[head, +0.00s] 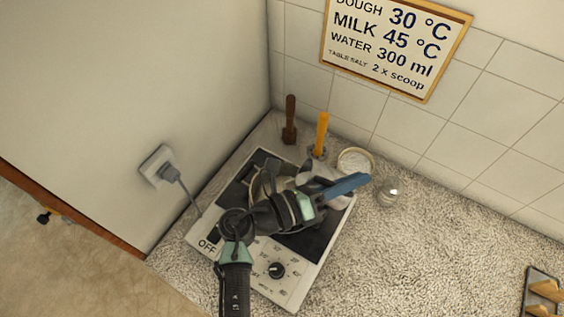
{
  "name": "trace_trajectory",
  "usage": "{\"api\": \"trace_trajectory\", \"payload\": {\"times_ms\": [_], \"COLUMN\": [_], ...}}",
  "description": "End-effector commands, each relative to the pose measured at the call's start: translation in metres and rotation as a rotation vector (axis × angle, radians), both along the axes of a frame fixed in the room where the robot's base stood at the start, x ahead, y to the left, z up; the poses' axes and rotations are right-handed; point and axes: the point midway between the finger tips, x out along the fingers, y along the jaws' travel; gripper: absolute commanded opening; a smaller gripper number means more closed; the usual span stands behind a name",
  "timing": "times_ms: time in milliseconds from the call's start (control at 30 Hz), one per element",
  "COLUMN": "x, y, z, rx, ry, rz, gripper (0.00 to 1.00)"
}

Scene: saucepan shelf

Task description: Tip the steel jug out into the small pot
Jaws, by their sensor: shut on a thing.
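My gripper (314,190) is over the hotplate, partly hidden behind my own wrist. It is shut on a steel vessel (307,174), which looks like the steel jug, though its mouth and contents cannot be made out. A second, pale metal vessel (264,182), probably the small pot, shows to the left behind my wrist on the hotplate. A blue bar (347,186) sticks out to the right beside my gripper; I cannot tell what it belongs to. Whether the jug is tilted is unclear.
The white hotplate (246,258) has a dial (275,270) and an OFF label. Its cord runs to a wall socket (158,165). A brown-handled tool (290,120), an orange-handled tool (321,134), a round white dish (356,160) and a glass jar (390,191) stand behind.

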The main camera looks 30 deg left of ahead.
Motion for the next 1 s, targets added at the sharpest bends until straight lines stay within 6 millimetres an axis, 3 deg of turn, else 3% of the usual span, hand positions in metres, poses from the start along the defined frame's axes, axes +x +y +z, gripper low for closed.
{"api": "trace_trajectory", "payload": {"times_ms": [1000], "x": [-0.0018], "y": [0.0073], "z": [0.0001], "rx": [-0.096], "ry": [-0.030], "rz": [0.000], "gripper": [0.00]}}
